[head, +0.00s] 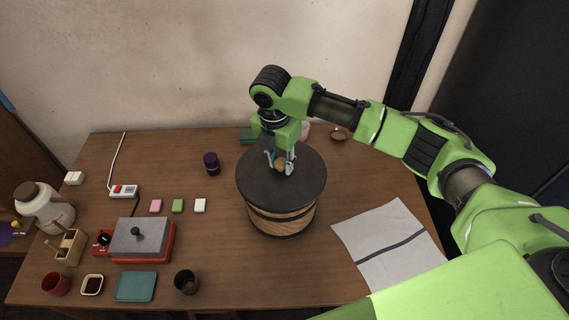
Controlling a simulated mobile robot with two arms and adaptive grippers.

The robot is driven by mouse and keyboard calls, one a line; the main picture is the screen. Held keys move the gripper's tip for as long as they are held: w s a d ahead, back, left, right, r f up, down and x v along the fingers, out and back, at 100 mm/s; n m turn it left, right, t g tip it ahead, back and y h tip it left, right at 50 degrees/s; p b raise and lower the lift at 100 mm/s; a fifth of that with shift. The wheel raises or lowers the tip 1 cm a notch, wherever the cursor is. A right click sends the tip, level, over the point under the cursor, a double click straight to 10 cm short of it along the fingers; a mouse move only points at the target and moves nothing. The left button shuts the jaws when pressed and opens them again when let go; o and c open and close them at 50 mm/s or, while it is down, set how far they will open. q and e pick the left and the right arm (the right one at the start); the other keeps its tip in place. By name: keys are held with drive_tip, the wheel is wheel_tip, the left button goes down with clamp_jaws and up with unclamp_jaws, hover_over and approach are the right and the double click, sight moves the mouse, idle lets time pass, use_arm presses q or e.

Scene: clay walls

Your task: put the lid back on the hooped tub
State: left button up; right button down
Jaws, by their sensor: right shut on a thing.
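The hooped tub (279,219) is a round wooden tub with dark hoops, standing near the middle of the table. A dark round lid (262,187) covers its top; from here I cannot tell whether it is fully seated. My right gripper (283,165) points down over the middle of the lid and is shut on the lid's small brown knob, which is partly hidden by the fingers. My left gripper is not in view.
A white striped cloth (372,231) lies right of the tub. A dark purple jar (211,163) stands to its left, and a brown bowl (339,133) behind right. A red appliance (144,241), cups and blocks crowd the left side.

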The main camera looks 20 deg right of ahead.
sight(281, 171)
drive_tip(key=n, duration=0.1)
drive_tip(key=w+n+p, duration=0.1)
drive_tip(key=w+n, duration=0.1)
drive_tip(key=n, duration=0.1)
drive_tip(key=shift+d, duration=0.25)
drive_tip(key=shift+w+d+f+n+p, duration=0.15)
drive_tip(key=shift+w+f+n+p, duration=0.15)
drive_tip(key=shift+n, duration=0.4)
wheel_tip(281, 171, down, 4)
drive_tip(key=b, duration=0.5)
drive_tip(key=shift+f, duration=1.1)
drive_tip(key=shift+p, duration=0.7)
drive_tip(key=shift+f+p, duration=0.15)
drive_tip(key=shift+p, duration=0.15)
idle(0.4)
drive_tip(key=shift+p, duration=0.35)
idle(0.4)
idle(0.4)
